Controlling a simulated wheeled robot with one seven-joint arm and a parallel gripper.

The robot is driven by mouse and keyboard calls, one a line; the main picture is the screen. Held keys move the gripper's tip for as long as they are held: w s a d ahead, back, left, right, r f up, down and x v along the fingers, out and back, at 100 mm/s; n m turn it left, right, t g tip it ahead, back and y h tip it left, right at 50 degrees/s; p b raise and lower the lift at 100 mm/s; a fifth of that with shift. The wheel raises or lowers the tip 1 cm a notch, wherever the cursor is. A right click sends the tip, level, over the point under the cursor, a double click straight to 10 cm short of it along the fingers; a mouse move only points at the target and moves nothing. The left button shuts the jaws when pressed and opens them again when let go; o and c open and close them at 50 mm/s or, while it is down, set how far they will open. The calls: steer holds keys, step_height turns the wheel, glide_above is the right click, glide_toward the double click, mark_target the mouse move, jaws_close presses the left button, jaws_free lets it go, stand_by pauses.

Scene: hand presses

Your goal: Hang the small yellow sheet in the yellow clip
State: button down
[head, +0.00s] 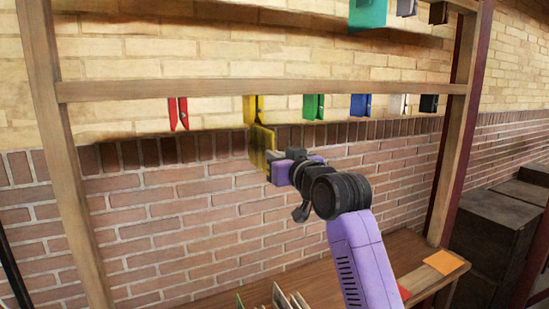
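The small yellow sheet (262,147) is upright just below the yellow clip (253,108). The clip hangs from the lower wooden rail, second from the left. My gripper (274,165) is at the right side of the sheet and appears shut on its edge; the fingertips are partly hidden by the sheet. The sheet's top edge is close to the clip's lower end. I cannot tell whether the two touch or whether the sheet is between the jaws.
Red (178,114), green (313,106), blue (361,104), white and black (428,103) clips hang along the same rail (250,90). A teal sheet (368,13) hangs above.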

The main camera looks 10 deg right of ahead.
steer(key=shift+r, duration=0.35)
stand_by(0.6)
steer(key=shift+r, duration=0.7)
steer(key=shift+r, duration=0.35)
steer(key=shift+r, duration=0.35)
steer(key=shift+r, duration=0.5)
steer(key=c, duration=1.4)
jaws_free()
steer(key=shift+o, duration=0.2)
steer(key=shift+s, duration=0.15)
